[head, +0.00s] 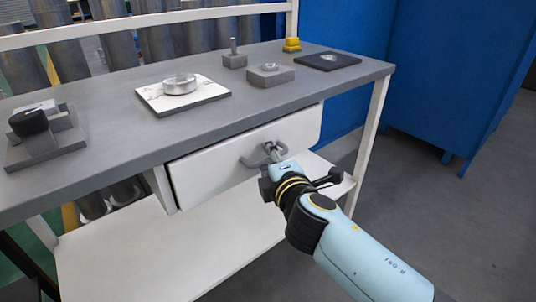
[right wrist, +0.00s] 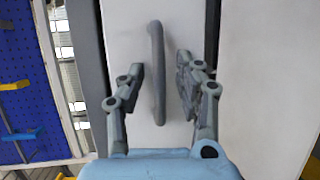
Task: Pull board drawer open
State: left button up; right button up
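The white drawer (head: 215,172) hangs under the grey worktop, and its front shows in the right wrist view (right wrist: 128,30). I cannot tell whether it stands slightly out or fully shut. Its grey bar handle (head: 250,162) is on the front. In the right wrist view the handle (right wrist: 157,70) runs between the two fingers of my right gripper (right wrist: 160,80). The fingers are open, with a gap on each side of the handle. In the head view my right gripper (head: 274,158) is at the handle, partly hiding it. My left gripper is not in view.
The worktop (head: 120,128) holds a ring on a marked plate (head: 180,92), grey blocks (head: 270,75), a yellow piece (head: 291,45) and a dark plate (head: 325,61). A white lower shelf (head: 130,255) lies below. The floor (head: 440,220) at right is clear.

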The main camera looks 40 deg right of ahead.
jog(key=shift+s, duration=0.1)
jog(key=shift+c, duration=1)
grip_shut()
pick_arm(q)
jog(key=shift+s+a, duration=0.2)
